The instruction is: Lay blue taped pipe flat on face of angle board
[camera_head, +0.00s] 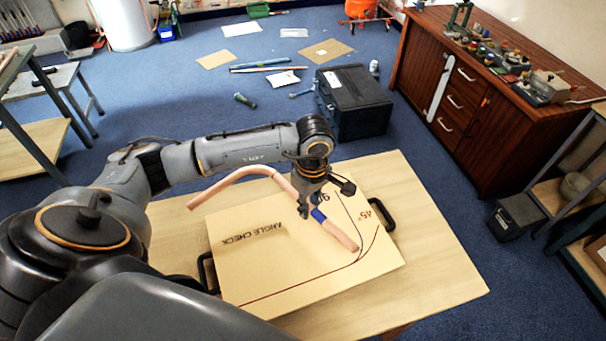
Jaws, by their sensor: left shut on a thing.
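The copper pipe (340,235) is bent, with a band of blue tape (318,215) near its straight end. My left gripper (309,200) is shut on the pipe just above the tape. The pipe runs over the angle board (270,270), and its curved end reaches past the board's upper left edge. I cannot tell whether the pipe touches the board. The board is cream, marked "ANGLE CHECK" and "45°", with dark red and black lines and black handles. Another number is partly hidden by my gripper. My right gripper is not in view.
The board lies on a light wooden table (440,270) with bare room at the right. A black case (352,103) stands on the blue floor behind it. A brown cabinet (470,95) is at the right. Papers and loose pipes lie on the floor further back.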

